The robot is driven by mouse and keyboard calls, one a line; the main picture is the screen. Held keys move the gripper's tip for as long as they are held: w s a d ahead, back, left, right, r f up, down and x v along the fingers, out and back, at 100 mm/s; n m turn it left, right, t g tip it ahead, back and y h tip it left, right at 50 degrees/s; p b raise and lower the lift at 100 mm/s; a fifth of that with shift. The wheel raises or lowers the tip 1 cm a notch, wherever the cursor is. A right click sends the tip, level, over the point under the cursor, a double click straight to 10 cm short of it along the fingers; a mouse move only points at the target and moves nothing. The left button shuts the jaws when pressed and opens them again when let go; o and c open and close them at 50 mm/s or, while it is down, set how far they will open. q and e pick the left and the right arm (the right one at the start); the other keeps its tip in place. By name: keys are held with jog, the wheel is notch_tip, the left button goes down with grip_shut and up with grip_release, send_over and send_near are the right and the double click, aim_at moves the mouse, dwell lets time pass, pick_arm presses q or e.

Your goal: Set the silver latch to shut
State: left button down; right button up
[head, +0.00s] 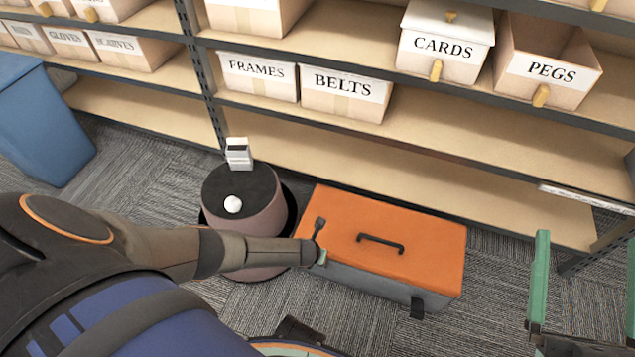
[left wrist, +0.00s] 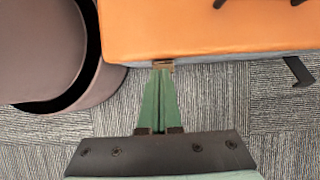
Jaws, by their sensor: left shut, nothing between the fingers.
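The toolbox (head: 440,245) has an orange lid, a grey body and a black handle (head: 380,242); its lid also shows in the left wrist view (left wrist: 200,30). A small brownish metallic piece (left wrist: 163,64), possibly the silver latch, sits at the toolbox's front edge. My left gripper (left wrist: 162,76) is shut and empty, its tips at or touching this piece. In the head view my left gripper (head: 321,257) is at the toolbox's left front, mostly hiding that spot. A black latch (head: 417,308) juts out at the right front. My right gripper (head: 587,285) is open and empty.
A dark lever-like piece (head: 319,228) stands up at the lid's left. Shelves (head: 370,172) with labelled boxes run behind. Carpet in front is clear.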

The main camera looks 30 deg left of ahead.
pick_arm(q)
jog(key=shift+w+a+r+p, duration=0.1)
jog(key=shift+w+r+p, duration=0.15)
jog(key=shift+r, duration=0.3)
jog(key=shift+w+d+r+p, duration=0.15)
jog(key=shift+r+p, duration=0.15)
jog(key=shift+r, duration=0.3)
jog(key=shift+w+a+r+p, duration=0.2)
jog(key=shift+r+p, duration=0.1)
jog(key=shift+r, duration=0.25)
pick_arm(e)
notch_tip(320, 180, down, 11)
jog(key=w+m+g+h, duration=0.2)
jog(key=m+g+h, duration=0.1)
jog(key=g, duration=0.1)
jog(key=shift+w+d+h, duration=0.2)
jog(key=shift+d+h, duration=0.2)
